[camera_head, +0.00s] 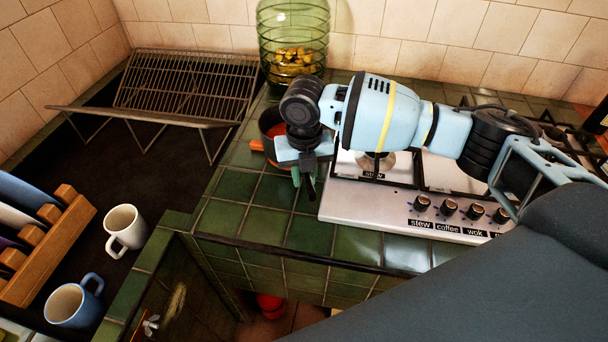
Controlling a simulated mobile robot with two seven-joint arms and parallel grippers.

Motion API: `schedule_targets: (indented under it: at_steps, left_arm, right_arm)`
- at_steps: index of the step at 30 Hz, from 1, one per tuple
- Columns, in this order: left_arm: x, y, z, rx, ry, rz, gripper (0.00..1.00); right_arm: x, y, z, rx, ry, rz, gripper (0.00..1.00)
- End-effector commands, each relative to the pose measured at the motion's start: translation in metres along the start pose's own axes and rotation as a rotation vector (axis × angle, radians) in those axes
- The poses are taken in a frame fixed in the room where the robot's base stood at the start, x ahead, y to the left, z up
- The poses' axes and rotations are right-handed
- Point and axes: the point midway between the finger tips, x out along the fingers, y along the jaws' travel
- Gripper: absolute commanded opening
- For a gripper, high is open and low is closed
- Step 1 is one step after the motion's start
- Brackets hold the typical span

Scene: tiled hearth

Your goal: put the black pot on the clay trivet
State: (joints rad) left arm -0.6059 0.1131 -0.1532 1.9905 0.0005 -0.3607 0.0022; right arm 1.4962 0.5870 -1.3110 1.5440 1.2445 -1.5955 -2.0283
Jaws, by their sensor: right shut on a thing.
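The black pot (266,122) is at the back of the green tiled counter, left of the hob, with something reddish inside. My right gripper (307,178) hides much of it. An orange-brown edge, likely the clay trivet (256,145), shows just below and left of the pot. The pot appears over it, but I cannot tell whether they touch. My right gripper is shut at the pot's near right side, pointing down. What it grips is mostly hidden, apparently the pot's handle. My left gripper is not in view.
A steel hob (370,205) with labelled knobs lies to the right. A green glass jar (293,45) stands behind the pot. A wire rack (185,88), white mug (124,230), blue mug (74,303) and wooden plate rack (45,250) are left. Counter tiles in front are clear.

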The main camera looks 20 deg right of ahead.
Motion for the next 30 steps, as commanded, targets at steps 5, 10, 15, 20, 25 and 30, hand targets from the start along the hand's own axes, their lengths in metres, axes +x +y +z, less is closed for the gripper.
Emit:
schedule_targets:
  at_steps: [5,10,15,20,25,30]
  left_arm:
    - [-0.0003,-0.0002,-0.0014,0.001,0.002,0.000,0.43]
    - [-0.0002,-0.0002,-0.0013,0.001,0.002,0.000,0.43]
    - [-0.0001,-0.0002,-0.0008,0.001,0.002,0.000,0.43]
    - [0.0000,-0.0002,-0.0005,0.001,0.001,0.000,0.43]
    - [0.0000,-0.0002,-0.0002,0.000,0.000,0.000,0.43]
    - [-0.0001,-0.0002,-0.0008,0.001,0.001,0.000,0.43]
  right_arm:
    - [0.0015,0.0013,0.0021,-0.001,-0.011,0.005,0.00]
    - [0.0018,0.0012,0.0020,-0.001,-0.010,0.005,0.00]
    - [0.0063,0.0005,0.0005,-0.001,-0.004,0.002,0.28]
    - [0.0065,0.0005,0.0005,-0.001,-0.004,0.002,0.43]
    - [0.0067,0.0004,0.0004,-0.001,-0.003,0.002,0.43]
    - [0.0010,0.0005,0.0007,-0.001,-0.004,0.002,0.43]
